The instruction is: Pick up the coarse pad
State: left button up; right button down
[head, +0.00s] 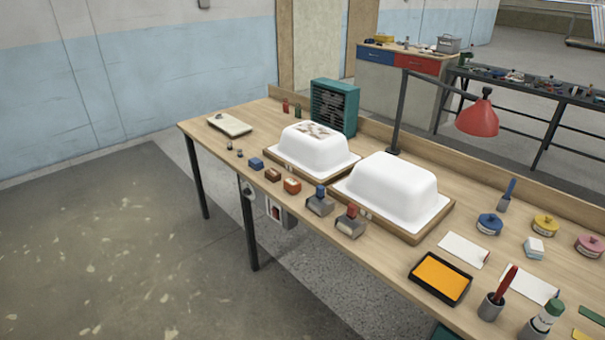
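Three small block-shaped items lie in a row along the front edge of the long wooden bench: a blue block (256,163), a brown block (273,175) and an orange block (292,186). They look like pads, but I cannot tell which one is the coarse pad, as no marking is readable. Two grey tools with handles stand to their right, one with a blue handle (320,203) and one with a red handle (350,222). Neither of my grippers shows in the head view.
Two white tub shells (395,190) (313,150) sit on wooden boards behind the row; the left one has brown patches. A teal fan (335,107) and red lamp (478,118) stand behind. An orange-filled black tray (441,278), tins and cups crowd the right. The floor at left is clear.

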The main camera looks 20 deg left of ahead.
aim_at(272, 175)
jog(key=i+j+z, duration=0.15)
jog(key=j, duration=0.25)
jog(key=i+j+z, duration=0.2)
jog(key=j, duration=0.2)
jog(key=i+j+z, duration=0.15)
jog(key=j, duration=0.25)
jog(key=j+z, duration=0.2)
jog(key=j, duration=0.25)
